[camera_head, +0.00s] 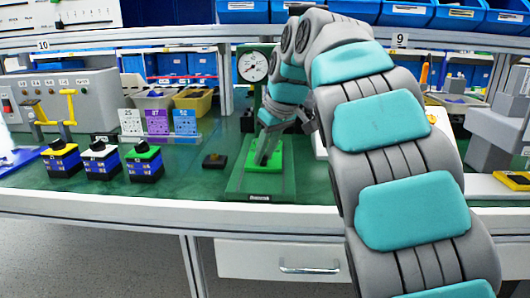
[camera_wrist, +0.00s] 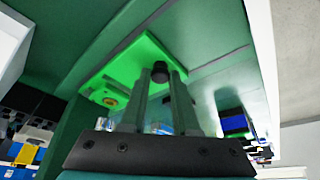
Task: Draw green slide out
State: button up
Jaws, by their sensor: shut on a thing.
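The bright green slide (camera_head: 276,161) lies on the darker green base of the dial gauge stand (camera_head: 255,186). In the wrist view the green slide (camera_wrist: 122,70) is a flat plate with a dark knob (camera_wrist: 160,72) and a brass-coloured round fitting near one corner. My gripper (camera_head: 263,160) reaches down onto the slide. In the wrist view the two fingers of my gripper (camera_wrist: 163,80) are closed around the knob. The fingers hide part of the slide.
The white table edge (camera_head: 130,208) runs in front of the stand. Left are a small dark block (camera_head: 214,161), several rotary switches (camera_head: 103,160) and number cards (camera_head: 157,122). The round dial gauge (camera_head: 253,67) stands above the slide. The green mat between stand and switches is mostly clear.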

grip_shut()
dwell(0.8)
